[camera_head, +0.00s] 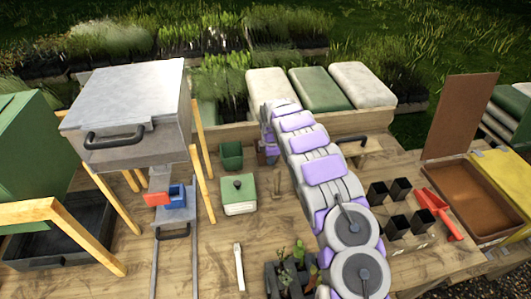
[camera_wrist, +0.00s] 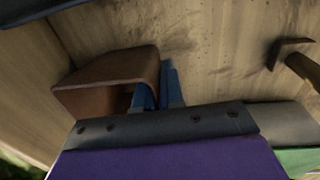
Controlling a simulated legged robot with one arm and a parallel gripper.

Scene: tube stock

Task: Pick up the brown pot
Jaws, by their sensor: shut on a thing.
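The brown pot (camera_wrist: 108,82) shows in the wrist view, with its open mouth turned toward my gripper. My gripper (camera_wrist: 158,92) is shut on the pot's right wall, one blue finger inside the mouth and the other outside. Wooden boards lie behind the pot; I cannot tell whether it touches them. In the head view my lilac and grey arm reaches away to the back of the table, and its end, near the green pot (camera_head: 231,155), mostly hides the brown pot.
A lidded green box (camera_head: 238,194) stands left of my arm. Several black pots (camera_head: 397,226) and a red scoop (camera_head: 438,214) are at the right. Green and pale sacks (camera_head: 319,88) lie behind. A grey metal box (camera_head: 130,105) on wooden legs stands left.

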